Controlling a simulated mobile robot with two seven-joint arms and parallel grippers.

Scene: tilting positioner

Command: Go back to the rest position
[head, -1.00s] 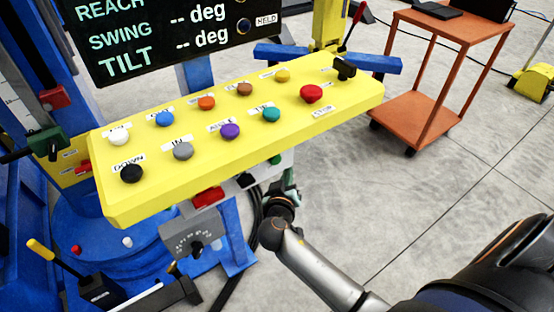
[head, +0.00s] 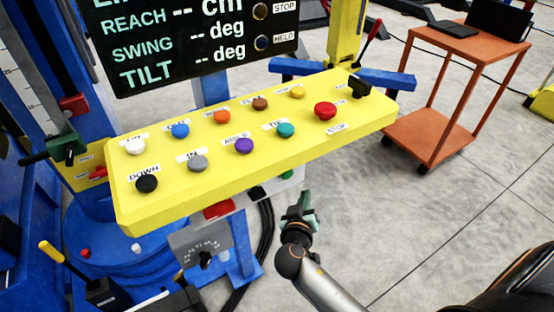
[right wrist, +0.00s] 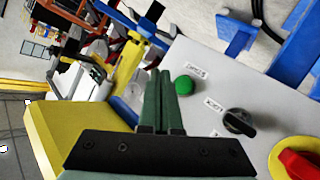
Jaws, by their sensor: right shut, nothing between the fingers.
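My right gripper (head: 305,200) is just below and in front of the lower right edge of the yellow button panel (head: 330,135), over the concrete floor. Its green fingers are shut and empty. In the right wrist view the closed fingers (right wrist: 161,75) point past a grey control box with a green button (right wrist: 184,86), a black knob (right wrist: 238,122) and a red knob on a yellow disc (right wrist: 299,165). The fingers look close to the green button, but I cannot tell the gap. My left gripper is not in view.
A black display (head: 190,45) stands behind the panel. The panel carries several coloured buttons, including a red stop button (head: 325,110). Blue machine parts (head: 105,235) and black cables (head: 266,230) are close by. An orange cart (head: 430,125) stands right. Floor in front of it is clear.

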